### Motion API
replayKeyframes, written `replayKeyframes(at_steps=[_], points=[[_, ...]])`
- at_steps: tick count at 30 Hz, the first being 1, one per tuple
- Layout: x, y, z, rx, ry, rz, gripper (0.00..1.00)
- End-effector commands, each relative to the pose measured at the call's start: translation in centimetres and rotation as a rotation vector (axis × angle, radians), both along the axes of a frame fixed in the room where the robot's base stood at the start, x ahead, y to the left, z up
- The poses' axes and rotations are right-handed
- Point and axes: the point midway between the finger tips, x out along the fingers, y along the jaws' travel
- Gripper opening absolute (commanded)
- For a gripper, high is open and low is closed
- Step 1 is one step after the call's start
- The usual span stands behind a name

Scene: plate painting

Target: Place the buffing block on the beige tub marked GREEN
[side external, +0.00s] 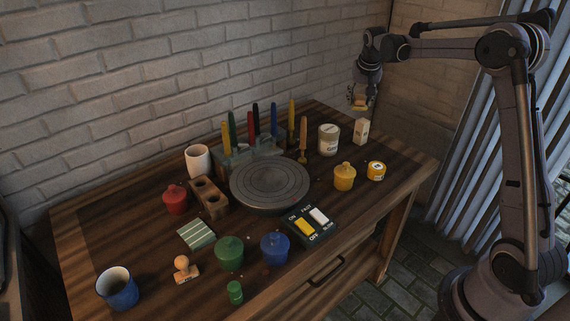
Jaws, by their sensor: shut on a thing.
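My gripper (359,98) is at the upper right, high above the back right part of the table. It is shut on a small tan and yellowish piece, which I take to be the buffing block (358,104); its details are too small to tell. A beige tub (329,142) stands upright on the table, below and left of my gripper. It has a pale top and a label whose word I cannot read. The held piece is clear of the tub and the table.
A pale carton (361,131) stands right of the tub. A yellow pot (344,177) and a yellow roll (376,171) are in front. A tool rack (245,150) with tall upright tools, a round wheel (270,184) and a switch box (310,225) lie to the left.

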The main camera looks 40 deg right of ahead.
Motion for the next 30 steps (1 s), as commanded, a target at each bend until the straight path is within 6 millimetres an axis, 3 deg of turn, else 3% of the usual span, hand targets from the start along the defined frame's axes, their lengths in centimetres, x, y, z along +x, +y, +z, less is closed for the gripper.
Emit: replayKeyframes(at_steps=[6, 13, 18, 25, 30], points=[[3.6, 2.8, -2.7, -0.001, 0.000, 0.004, 0.15], [6.3, 4.8, -4.8, -0.001, -0.001, 0.000, 0.15], [6.9, 5.2, -5.5, -0.001, 0.000, -0.001, 0.15], [6.9, 5.2, -8.4, -0.001, 0.000, -0.001, 0.15], [6.9, 5.2, -9.3, 0.000, -0.001, -0.001, 0.15]])
